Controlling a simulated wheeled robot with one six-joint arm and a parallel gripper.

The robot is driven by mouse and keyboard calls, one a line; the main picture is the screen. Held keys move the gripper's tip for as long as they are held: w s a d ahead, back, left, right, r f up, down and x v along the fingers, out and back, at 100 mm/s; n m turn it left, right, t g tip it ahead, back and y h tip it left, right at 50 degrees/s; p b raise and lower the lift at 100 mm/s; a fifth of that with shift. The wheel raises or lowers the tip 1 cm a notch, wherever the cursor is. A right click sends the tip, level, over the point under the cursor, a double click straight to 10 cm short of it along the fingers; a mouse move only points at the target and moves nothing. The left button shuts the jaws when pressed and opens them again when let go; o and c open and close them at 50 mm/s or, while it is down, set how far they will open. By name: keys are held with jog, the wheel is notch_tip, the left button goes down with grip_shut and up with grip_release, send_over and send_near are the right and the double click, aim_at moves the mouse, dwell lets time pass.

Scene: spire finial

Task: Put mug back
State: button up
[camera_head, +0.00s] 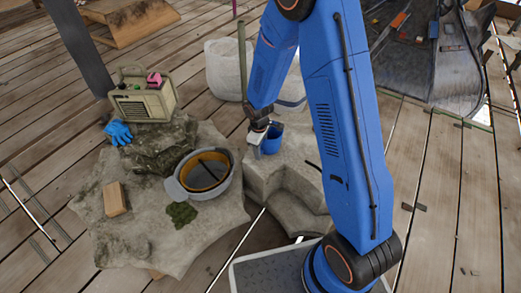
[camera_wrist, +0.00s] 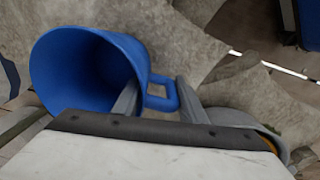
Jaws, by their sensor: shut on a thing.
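A blue mug (camera_wrist: 85,70) fills the left of the wrist view, with its open mouth facing the camera and its handle to the right. My gripper (camera_wrist: 155,97) is shut on the mug, its two fingers at the handle side. In the head view the mug (camera_head: 272,138) is at my gripper (camera_head: 258,138), over or on the pale stone block (camera_head: 262,178). I cannot tell whether the mug touches the stone.
A pale rounded container (camera_head: 222,68) stands behind.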

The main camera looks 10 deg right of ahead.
jog(key=shift+f, duration=0.15)
jog(key=o, duration=1.3)
jog(key=r, duration=1.2)
jog(key=shift+s+a+r, duration=0.25)
jog(key=shift+s, duration=0.1)
jog(key=s+d+r+m+t, duration=0.1)
jog(key=s+d+r+m, duration=0.1)
jog(key=s+d+r, duration=0.3)
jog(key=s+r+m, duration=0.1)
jog(key=s+r, duration=0.2)
jog(key=r, duration=0.4)
jog(key=s+d+r+m+t, duration=0.1)
jog(key=s+d+r+m, duration=0.1)
jog(key=s+d+r, duration=0.3)
jog(key=s+d+r+m+t, duration=0.1)
jog(key=s+r, duration=0.3)
jog(key=s, duration=0.5)
jog(key=s+d+r+m+t, duration=0.1)
jog(key=s+r+m, duration=0.3)
jog(key=s, duration=0.5)
jog(key=shift+d+r, duration=0.25)
jog(key=shift+d, duration=0.1)
